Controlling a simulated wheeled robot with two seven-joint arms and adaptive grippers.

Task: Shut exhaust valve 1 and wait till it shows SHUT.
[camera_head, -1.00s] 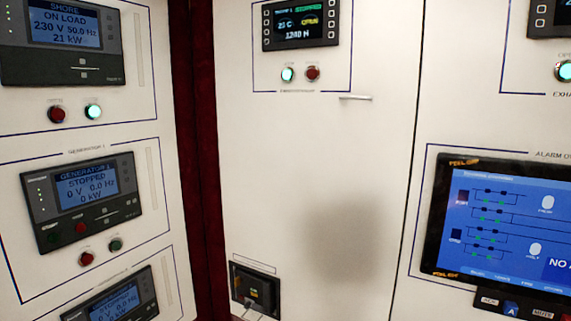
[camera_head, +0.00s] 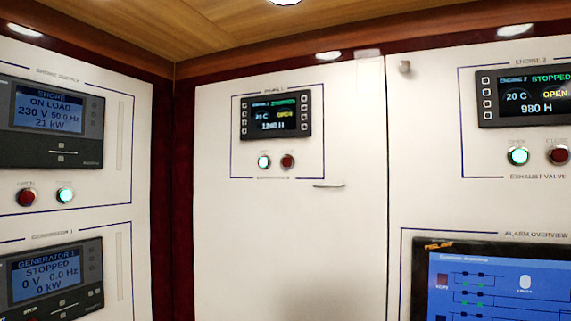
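The engine 1 display (camera_head: 275,115) is on the middle white cabinet door. It reads STOPPED in green, 20 C, OPEN in yellow, and an hours figure near 1240 H. Below it, inside the same outlined panel, are two round buttons. The left button (camera_head: 264,162) glows pale green-white. The right button (camera_head: 288,161) is dark red and unlit. The small labels above and below them are too blurred to read surely. Neither of my grippers is in view.
On the right, the engine 2 display (camera_head: 530,98) reads STOPPED, OPEN, 980 H, above its lit open button (camera_head: 517,156) and red close button (camera_head: 557,155). An alarm screen (camera_head: 500,285) is below. Shore supply (camera_head: 52,120) and generator 1 (camera_head: 55,275) panels are at left. A door handle (camera_head: 328,185) sticks out.

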